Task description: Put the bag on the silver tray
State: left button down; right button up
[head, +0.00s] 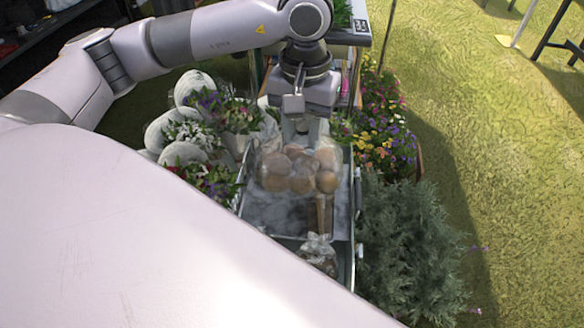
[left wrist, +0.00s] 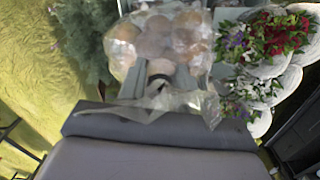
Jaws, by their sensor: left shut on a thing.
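A clear bag of round brown items (head: 290,172) hangs from my left gripper (head: 302,128), which is shut on its top. The left wrist view shows the same bag (left wrist: 160,40), its loose plastic top bunched near the fingers. The silver tray (head: 268,212) is a long grey surface with raised edges. In the head view the bag overlaps the tray's far half; I cannot tell if it touches it. My right gripper is not in view.
A second clear bag (head: 318,252) lies at the tray's near end, partly hidden by my arm. Wrapped bouquets (head: 185,130) stand left. A grey-green bush (head: 408,245) and potted flowers (head: 385,130) border the right side. Grass (head: 490,150) lies beyond.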

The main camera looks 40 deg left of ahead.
pick_arm(q)
jog(key=w+a+f+n+b, duration=0.4)
jog(key=a+f+n+b, duration=0.4)
jog(key=a+f+b, duration=0.15)
jog(key=w+a+f+n+b, duration=0.5)
jog(key=a+f+n+b, duration=0.35)
jog(key=b, duration=0.25)
notch_tip(320, 180, down, 20)
jog(key=b, duration=0.6)
jog(key=shift+s+d, duration=0.2)
jog(key=shift+d, duration=0.05)
jog(key=c, duration=0.8)
grip_release()
jog(key=shift+f, duration=0.15)
jog(key=shift+o, duration=0.2)
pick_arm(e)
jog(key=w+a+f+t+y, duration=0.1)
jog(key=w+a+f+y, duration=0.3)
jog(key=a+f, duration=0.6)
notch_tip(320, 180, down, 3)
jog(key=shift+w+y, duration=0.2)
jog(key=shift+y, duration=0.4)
